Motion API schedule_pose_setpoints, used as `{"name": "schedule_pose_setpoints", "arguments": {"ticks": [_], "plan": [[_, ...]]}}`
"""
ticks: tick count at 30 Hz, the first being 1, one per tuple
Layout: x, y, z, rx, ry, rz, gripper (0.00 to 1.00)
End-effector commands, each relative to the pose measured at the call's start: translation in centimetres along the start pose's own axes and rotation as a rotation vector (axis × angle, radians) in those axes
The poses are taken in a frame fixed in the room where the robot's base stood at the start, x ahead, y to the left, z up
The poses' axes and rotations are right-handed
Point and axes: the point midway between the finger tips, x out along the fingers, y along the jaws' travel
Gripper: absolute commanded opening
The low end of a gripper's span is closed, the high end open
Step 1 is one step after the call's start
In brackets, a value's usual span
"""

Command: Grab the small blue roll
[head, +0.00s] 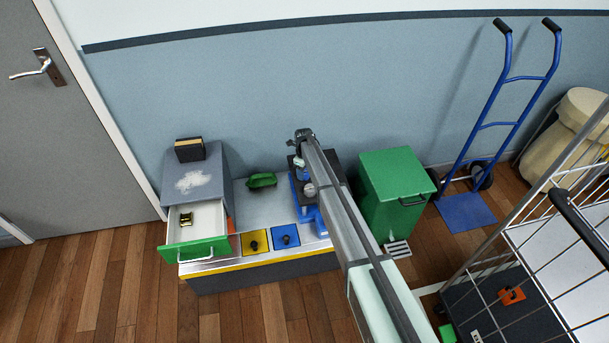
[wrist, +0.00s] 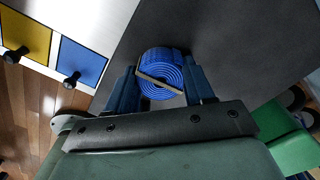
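The small blue roll (wrist: 158,66) is a coiled strap with a pale band across it, seen in the wrist view against a dark grey surface (wrist: 225,35). My gripper (wrist: 161,82) has one dark blue finger on each side of the roll, with the tips close to its edges. I cannot tell whether the fingers press on it or a small gap remains. In the head view my arm covers much of the area around the gripper and the roll cannot be made out clearly.
A yellow panel (head: 257,242) and a blue panel (head: 285,236) with dark knobs lie on the bench left of my arm. An open drawer (head: 196,222) with a green front is further left. A green bin (head: 393,190) stands to the right. A green container (head: 262,180) sits behind.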

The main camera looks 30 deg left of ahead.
Motion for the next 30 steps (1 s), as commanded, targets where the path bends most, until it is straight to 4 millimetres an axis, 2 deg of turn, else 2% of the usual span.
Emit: {"name": "schedule_pose_setpoints", "arguments": {"ticks": [1, 9, 20, 23, 30], "plan": [[0.0, 0.0, 0.0, 0.0, 0.0, 0.0, 0.46], [0.0, 0.0, 0.0, 0.0, 0.0, 0.0, 0.23], [-0.6, 0.0, 0.0, 0.0, 0.0, 0.0, 0.22], [-1.5, 0.0, 0.0, 0.0, -0.001, -0.001, 0.22], [-5.2, 0.1, -0.1, 0.0, -0.001, -0.001, 0.22]]}}
